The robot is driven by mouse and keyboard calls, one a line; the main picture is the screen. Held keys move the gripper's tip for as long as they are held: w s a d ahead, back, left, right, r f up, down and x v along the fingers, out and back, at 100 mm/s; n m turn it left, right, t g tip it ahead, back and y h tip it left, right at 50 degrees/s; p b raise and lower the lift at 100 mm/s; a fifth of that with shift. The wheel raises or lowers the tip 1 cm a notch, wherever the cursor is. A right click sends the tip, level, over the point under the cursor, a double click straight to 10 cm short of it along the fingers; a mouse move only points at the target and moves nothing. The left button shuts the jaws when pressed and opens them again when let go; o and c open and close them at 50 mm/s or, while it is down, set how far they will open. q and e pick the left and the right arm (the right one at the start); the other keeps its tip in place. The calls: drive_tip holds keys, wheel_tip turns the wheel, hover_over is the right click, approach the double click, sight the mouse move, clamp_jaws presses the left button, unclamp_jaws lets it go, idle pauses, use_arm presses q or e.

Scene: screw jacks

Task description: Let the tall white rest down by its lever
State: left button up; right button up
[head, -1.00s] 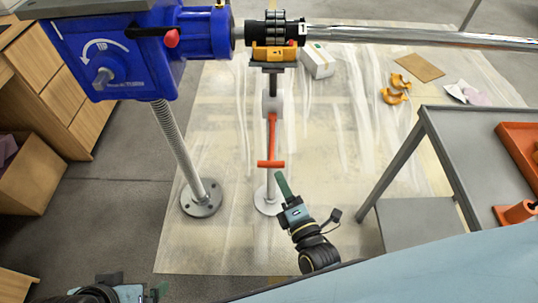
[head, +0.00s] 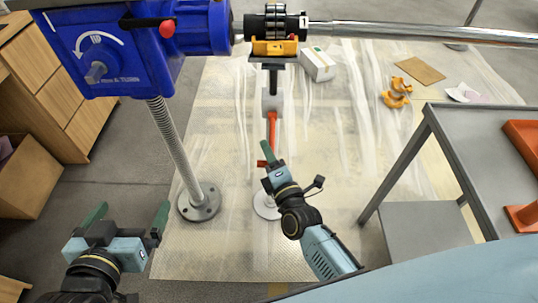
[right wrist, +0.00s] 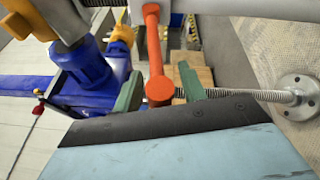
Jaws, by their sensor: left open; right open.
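The tall white rest (head: 270,103) stands on a round white base (head: 264,207), with a yellow cradle (head: 275,48) on top, just under the black coupling. Its orange lever (head: 272,130) hangs down along the front. My right gripper (head: 269,158) is at the lever's lower end and partly hides it. In the right wrist view the orange lever's round end (right wrist: 160,91) lies between the two open green fingers, with gaps at both sides. My left gripper (head: 130,214) is open and empty at the lower left, away from the rest.
A blue gearbox (head: 118,50) on a threaded column (head: 175,145) stands left of the rest. A steel shaft (head: 410,33) runs right from the coupling. A grey table (head: 475,135) stands on the right. Yellow clamps (head: 397,92) lie on the sheeted floor.

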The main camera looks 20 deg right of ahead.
clamp_jaws()
idle(0.3)
